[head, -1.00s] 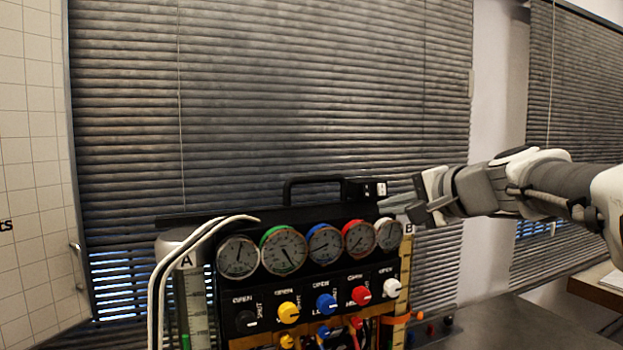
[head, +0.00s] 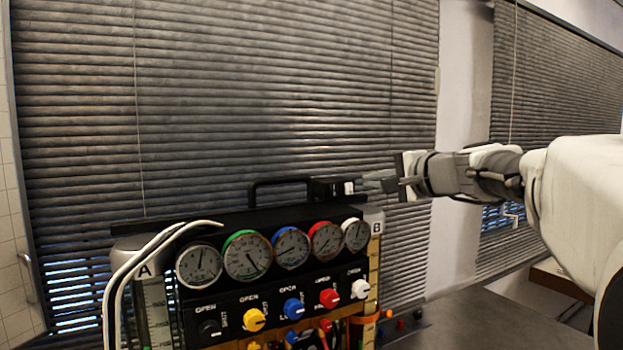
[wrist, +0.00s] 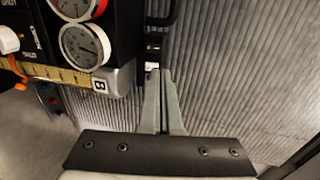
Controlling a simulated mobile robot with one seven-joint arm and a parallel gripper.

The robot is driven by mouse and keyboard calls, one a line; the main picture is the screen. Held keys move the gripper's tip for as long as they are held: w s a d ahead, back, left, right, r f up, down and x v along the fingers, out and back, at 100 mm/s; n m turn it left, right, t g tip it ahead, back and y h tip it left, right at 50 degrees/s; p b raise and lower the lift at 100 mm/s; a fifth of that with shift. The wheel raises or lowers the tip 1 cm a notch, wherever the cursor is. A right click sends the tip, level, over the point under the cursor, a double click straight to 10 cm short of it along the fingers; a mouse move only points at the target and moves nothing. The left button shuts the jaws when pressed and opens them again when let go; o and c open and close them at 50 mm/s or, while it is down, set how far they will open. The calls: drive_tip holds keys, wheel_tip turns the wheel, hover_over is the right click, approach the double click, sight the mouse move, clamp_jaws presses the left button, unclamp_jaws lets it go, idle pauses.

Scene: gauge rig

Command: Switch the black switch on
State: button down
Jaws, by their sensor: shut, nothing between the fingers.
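A small black switch box (head: 326,188) with a whitish face at its right end sits on top of the gauge rig (head: 300,262), at the right end of the black handle. Whether it is on or off is too small to tell. In the wrist view its pale end (wrist: 152,66) shows just beyond the fingertips, partly hidden by them. My gripper (head: 368,184) comes in from the right at about the box's height. Its fingers are shut and empty (wrist: 160,76), with the tips close to the box's right end. I cannot tell whether they touch.
The rig's front carries several round gauges (head: 247,257) and coloured knobs (head: 293,308). The black carry handle (head: 280,183) rises from its top. White hoses (head: 118,290) hang at the left. Window blinds (head: 250,90) stand behind. The grey table (head: 470,320) is mostly clear at right.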

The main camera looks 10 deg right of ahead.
sight(332, 184)
drive_tip(key=p+x, duration=0.2)
drive_tip(key=x, duration=0.9)
drive_tip(key=shift+w+a, duration=0.1)
drive_tip(key=shift+w, duration=0.05)
drive_tip(key=shift+r+p, duration=0.1)
drive_tip(key=shift+p, duration=0.35)
drive_tip(key=p, duration=0.3)
drive_tip(key=shift+w+a+r+g, duration=0.1)
drive_tip(key=shift+w+r+g, duration=0.1)
drive_tip(key=shift+r+g, duration=0.2)
drive_tip(key=shift+f+b, duration=0.35)
drive_tip(key=shift+f, duration=0.1)
drive_tip(key=shift+s+d+r, duration=0.2)
drive_tip(key=shift+s+r, duration=0.15)
drive_tip(key=shift+r, duration=0.1)
drive_tip(key=s+d+r, duration=0.4)
drive_tip(key=s+r, duration=0.3)
drive_tip(key=s, duration=0.3)
drive_tip(key=shift+r, duration=0.2)
